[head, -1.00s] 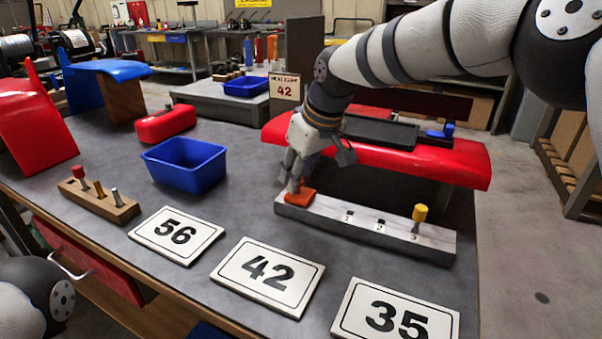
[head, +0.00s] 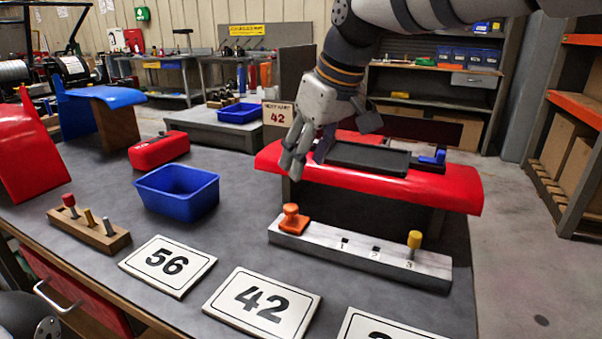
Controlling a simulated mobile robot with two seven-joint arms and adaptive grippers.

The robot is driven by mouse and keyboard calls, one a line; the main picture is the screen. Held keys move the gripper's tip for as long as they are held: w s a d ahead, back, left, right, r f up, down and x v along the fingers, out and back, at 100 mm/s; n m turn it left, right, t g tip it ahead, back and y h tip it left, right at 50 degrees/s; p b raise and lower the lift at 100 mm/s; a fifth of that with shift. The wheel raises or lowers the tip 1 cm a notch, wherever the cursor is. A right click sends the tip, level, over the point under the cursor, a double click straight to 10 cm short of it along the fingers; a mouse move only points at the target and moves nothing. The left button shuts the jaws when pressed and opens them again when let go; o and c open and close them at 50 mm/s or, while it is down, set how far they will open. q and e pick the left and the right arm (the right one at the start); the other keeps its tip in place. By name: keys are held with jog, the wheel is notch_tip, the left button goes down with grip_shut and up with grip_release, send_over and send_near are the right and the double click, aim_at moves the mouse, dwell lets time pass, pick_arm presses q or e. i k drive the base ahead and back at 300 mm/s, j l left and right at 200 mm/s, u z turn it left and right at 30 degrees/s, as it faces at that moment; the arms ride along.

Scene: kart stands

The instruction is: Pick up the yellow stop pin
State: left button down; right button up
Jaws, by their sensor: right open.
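The yellow stop pin (head: 414,243) stands upright at the right end of a grey bar (head: 330,245), by the mark 3. An orange knob-shaped piece (head: 292,219) sits on the bar's left end. My right gripper (head: 305,155) is open and empty, in the air above and behind the orange piece, in front of the red kart panel (head: 450,190). It is well left of the yellow pin and higher. My left gripper is out of view.
A wooden block (head: 88,232) with several pegs, a blue bin (head: 177,193) and a red case (head: 158,151) stand on the left. Number cards 56 (head: 167,265) and 42 (head: 262,302) lie in front. A blue panel (head: 108,70) stands at the back left.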

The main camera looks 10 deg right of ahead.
aim_at(415, 237)
jog(key=k+j, duration=0.15)
jog(key=k, duration=0.35)
jog(key=k+j, duration=0.1)
jog(key=k, duration=0.4)
